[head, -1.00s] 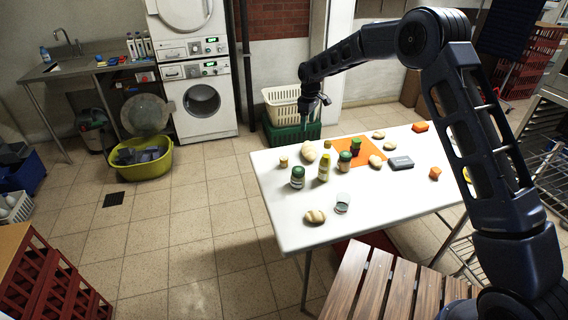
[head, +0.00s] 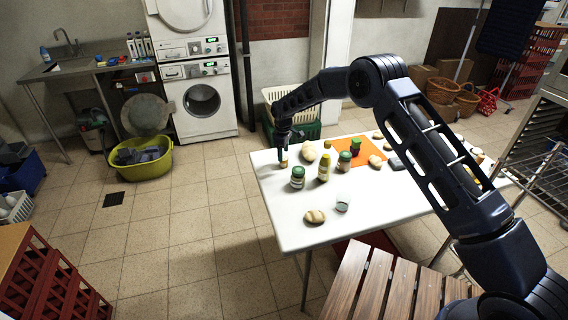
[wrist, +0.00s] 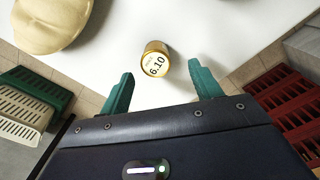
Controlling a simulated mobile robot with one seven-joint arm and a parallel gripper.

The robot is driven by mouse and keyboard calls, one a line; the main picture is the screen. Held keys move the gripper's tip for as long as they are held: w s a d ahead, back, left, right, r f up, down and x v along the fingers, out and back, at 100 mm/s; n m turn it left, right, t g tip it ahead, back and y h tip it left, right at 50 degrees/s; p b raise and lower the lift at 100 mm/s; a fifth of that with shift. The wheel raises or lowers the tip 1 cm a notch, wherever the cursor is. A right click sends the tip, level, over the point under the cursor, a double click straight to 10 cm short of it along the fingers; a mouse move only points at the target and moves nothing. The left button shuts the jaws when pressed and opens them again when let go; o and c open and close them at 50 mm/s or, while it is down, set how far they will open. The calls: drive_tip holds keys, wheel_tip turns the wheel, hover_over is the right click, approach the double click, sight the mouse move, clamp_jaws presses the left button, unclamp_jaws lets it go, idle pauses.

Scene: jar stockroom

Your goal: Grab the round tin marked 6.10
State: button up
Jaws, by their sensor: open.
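The round tin (wrist: 155,60) has a gold side and a white top marked 6.10. It stands upright on the white table (wrist: 190,18), near the table's edge. My gripper (wrist: 161,82) is open in the wrist view, with its two green fingers apart and the tin just ahead of the gap between them. Nothing is between the fingers. In the head view my gripper (head: 281,158) is low over the table's far left corner, and the tin (head: 284,164) shows only partly beneath the fingers.
A bread roll (wrist: 50,22) lies left of the tin in the wrist view. In the head view, a green-lidded jar (head: 297,177), a yellow-capped bottle (head: 323,168) and another bread roll (head: 315,216) stand to the right and nearer. Crates (head: 300,131) stand on the floor behind the table.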

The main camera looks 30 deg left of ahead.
sight(284, 158)
drive_tip(key=shift+w+f, duration=0.2)
drive_tip(key=shift+f, duration=1.1)
drive_tip(key=shift+w+f, duration=0.15)
drive_tip(key=shift+f, duration=1.1)
drive_tip(key=c, duration=1.1)
